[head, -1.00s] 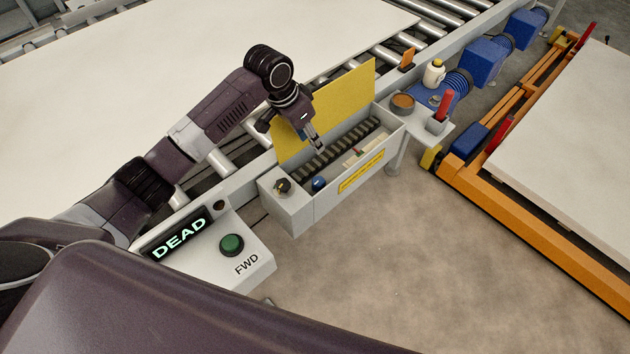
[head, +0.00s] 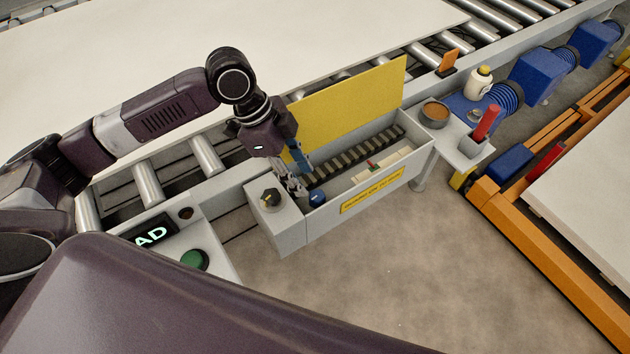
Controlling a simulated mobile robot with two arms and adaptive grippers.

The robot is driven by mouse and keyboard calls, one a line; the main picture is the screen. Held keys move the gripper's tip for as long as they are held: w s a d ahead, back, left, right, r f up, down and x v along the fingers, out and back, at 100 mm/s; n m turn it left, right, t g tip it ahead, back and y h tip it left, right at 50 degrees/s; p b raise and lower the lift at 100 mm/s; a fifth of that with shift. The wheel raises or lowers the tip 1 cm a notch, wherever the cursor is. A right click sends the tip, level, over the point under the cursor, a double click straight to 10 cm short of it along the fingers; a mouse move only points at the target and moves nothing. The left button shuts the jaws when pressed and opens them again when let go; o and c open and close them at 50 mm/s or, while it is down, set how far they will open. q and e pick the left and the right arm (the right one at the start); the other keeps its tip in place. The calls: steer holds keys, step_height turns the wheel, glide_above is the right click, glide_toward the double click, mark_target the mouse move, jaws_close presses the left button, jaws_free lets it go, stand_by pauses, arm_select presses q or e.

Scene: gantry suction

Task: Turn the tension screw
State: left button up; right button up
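A grey open box (head: 330,213) with a yellow label holds a dark ribbed chain (head: 352,157). A blue round knob (head: 317,197), perhaps the head of the tension screw, sits at its near left end. A black knob with a yellow mark (head: 271,198) is on the box's left end block. A pale strip with red and green marks (head: 378,165) lies inside. My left gripper (head: 297,190) points down over the box's left end, between the two knobs and close beside the blue one. Its fingers are small and their gap is unclear. My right gripper is not in view.
A raised yellow guard panel (head: 345,105) stands behind the box. The panel with a green button (head: 194,259) is at the lower left. A brown bowl (head: 434,114), a bottle (head: 479,82) and a red-handled item (head: 487,122) are at the right. The floor in front is clear.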

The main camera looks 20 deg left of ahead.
mark_target(315, 196)
arm_select(q)
steer(key=x, duration=0.7)
steer(key=shift+w+f, duration=0.25)
steer(key=shift+f, duration=0.15)
steer(key=shift+c, duration=0.7)
